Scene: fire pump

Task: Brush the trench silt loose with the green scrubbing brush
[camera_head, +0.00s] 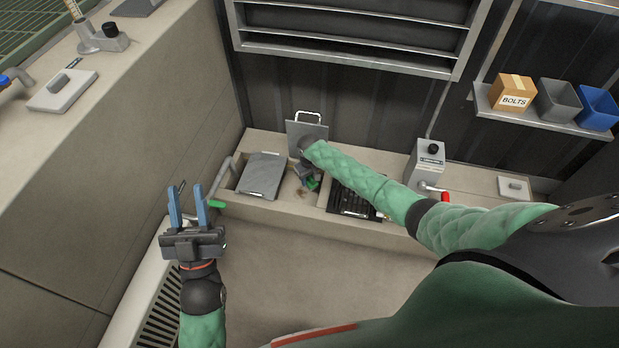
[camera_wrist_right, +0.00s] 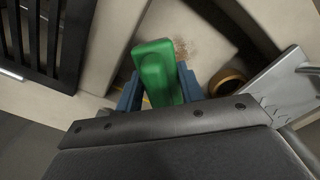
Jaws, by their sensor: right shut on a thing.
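My right gripper (camera_head: 309,183) reaches down into the open trench section (camera_head: 299,195) in the head view. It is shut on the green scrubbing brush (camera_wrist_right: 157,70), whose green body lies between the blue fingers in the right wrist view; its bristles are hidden. A brownish silt patch (camera_wrist_right: 183,48) shows on the pale trench floor just beyond the brush. Whether the brush touches the floor, I cannot tell. My left gripper (camera_head: 187,190) is open and empty, its blue fingers apart, left of and in front of the trench.
A grey cover plate (camera_head: 262,175) lies left of the opening, and a plate with a handle (camera_head: 306,130) stands behind it. A black grate (camera_head: 352,199) lies to the right. A brass-coloured ring (camera_wrist_right: 228,83) is in the trench. A grey box (camera_head: 428,158) stands further right.

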